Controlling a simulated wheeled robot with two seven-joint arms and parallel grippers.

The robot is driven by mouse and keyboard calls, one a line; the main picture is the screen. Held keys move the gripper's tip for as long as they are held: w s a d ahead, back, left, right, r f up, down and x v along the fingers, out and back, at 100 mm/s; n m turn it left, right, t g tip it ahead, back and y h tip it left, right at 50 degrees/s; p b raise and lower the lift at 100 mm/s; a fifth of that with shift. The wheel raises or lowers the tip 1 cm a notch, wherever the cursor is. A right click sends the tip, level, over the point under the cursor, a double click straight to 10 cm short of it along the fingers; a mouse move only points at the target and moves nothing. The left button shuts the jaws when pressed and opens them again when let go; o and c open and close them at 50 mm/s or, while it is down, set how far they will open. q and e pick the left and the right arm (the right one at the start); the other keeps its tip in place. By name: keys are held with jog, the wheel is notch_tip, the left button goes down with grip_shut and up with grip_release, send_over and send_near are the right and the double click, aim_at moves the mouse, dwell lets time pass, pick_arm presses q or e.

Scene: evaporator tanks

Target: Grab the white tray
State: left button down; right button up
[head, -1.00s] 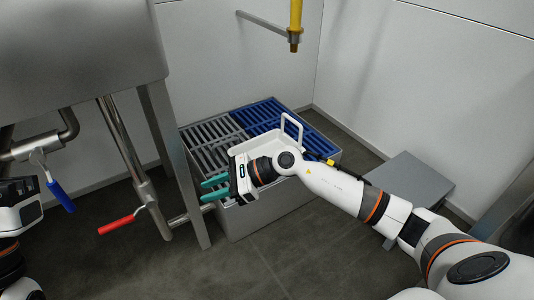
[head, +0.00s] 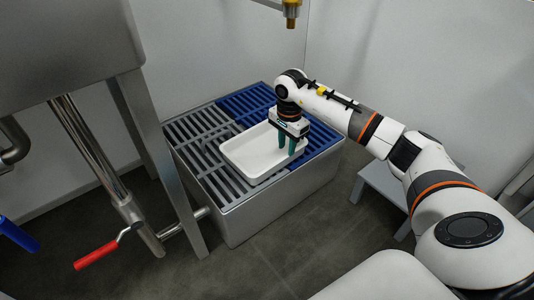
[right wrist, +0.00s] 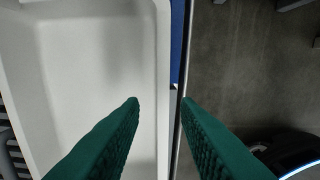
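The white tray (head: 247,156) is a shallow rectangular dish lying on the slatted top of a metal box. It looks empty. My right gripper (head: 288,144) points down at the tray's right side. In the right wrist view the tray (right wrist: 95,60) fills the left part. The green fingers of my right gripper (right wrist: 160,101) are apart, one over the tray's inside and one beyond its outer edge, with the rim running between them. Whether they touch the rim cannot be told. My left gripper is out of view.
The metal box (head: 262,207) has grey slats (head: 190,140) and blue slats (head: 245,100) on top. A steel tank (head: 65,45) with legs, pipes and a red-handled valve (head: 95,254) stands at the left. A grey step (head: 384,186) is at the right. A yellow-brass nozzle (head: 291,14) hangs above.

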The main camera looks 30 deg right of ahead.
aim_at(286, 157)
jog(key=shift+a+f+b, duration=0.1)
jog(key=shift+f+b, duration=2.55)
jog(key=shift+f, duration=0.3)
jog(key=shift+r, duration=0.15)
jog(key=shift+w, duration=0.1)
grip_shut()
